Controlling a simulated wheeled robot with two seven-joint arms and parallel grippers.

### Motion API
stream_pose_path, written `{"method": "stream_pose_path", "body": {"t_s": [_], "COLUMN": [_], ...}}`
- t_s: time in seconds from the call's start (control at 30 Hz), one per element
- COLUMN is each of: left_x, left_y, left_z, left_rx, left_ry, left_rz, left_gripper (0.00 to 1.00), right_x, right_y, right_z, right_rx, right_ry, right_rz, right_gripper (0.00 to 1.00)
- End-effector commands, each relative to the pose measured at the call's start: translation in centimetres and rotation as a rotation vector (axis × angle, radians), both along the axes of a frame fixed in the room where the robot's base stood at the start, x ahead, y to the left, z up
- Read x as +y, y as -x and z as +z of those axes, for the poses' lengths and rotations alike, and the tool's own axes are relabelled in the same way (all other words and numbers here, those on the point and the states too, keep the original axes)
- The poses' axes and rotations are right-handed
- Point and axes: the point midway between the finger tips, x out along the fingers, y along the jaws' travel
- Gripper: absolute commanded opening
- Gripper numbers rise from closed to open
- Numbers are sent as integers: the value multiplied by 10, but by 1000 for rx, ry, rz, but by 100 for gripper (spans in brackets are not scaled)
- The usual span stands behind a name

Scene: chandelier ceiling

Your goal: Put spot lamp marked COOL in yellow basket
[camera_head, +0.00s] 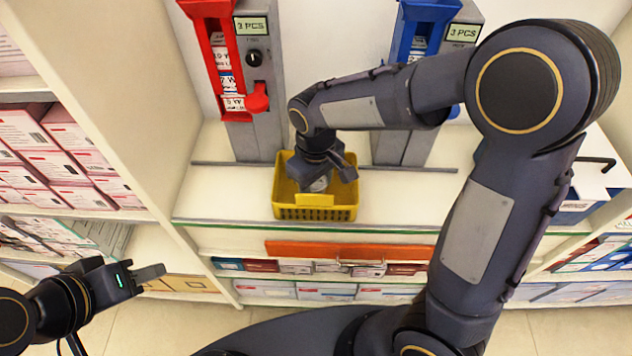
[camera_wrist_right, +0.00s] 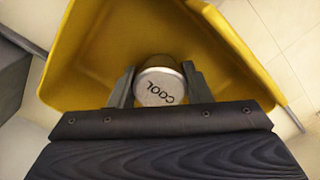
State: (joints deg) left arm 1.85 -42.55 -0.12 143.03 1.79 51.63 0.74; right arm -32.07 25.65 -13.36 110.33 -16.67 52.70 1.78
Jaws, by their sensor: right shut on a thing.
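The yellow basket (camera_head: 316,213) stands on the white counter in the middle of the head view. It fills much of the right wrist view (camera_wrist_right: 228,55). My right gripper (camera_head: 322,183) points down into the basket, and its fingers are shut on a spot lamp (camera_wrist_right: 158,86) with a round silvery face marked COOL. A grey part of the lamp (camera_head: 319,184) shows below the gripper in the head view. I cannot tell whether the lamp touches the basket floor. My left gripper (camera_head: 152,278) is at the lower left, away from the basket, with no object visible in it.
A red dispenser (camera_head: 222,60) and a blue dispenser (camera_head: 420,40) stand behind the basket, each with a "3 PCS" sign. The white counter (camera_head: 215,200) is clear left of the basket. Shelves of boxes (camera_head: 60,145) line the left side. An orange strip (camera_head: 350,250) runs below the counter.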

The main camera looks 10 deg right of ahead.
Motion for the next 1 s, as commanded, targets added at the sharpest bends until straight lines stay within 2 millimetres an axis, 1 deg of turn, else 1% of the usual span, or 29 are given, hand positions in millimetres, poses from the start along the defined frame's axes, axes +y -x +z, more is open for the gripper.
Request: {"method": "stream_pose_path", "body": {"t_s": [0.17, 0.2, 0.33, 0.6, 0.73, 0.87, 1.0], "left_x": [0, 0, 0, 0, 0, 0, 0], "left_y": [0, 0, 0, 0, 0, 0, 0], "left_z": [-4, -2, -2, -2, 2, 5, 10], "left_rx": [0, 0, 0, 0, 0, 0, 0], "left_ry": [0, 0, 0, 0, 0, 0, 0], "left_rz": [0, 0, 0, 0, 0, 0, 0], "left_gripper": [36, 36, 36, 36, 36, 36, 36], "right_x": [0, 0, 0, 0, 0, 1, 1], "right_y": [0, 0, 0, 0, -1, -1, -1], "right_z": [-5, -3, -3, -2, 7, 30, 62], "right_rx": [0, 0, 0, 0, -3, -4, -6], "right_ry": [0, 0, 0, 0, -1, -2, -3], "right_rz": [0, 0, 0, 0, 0, 1, 0], "right_gripper": [20, 49, 66, 66, 66, 66, 66]}}
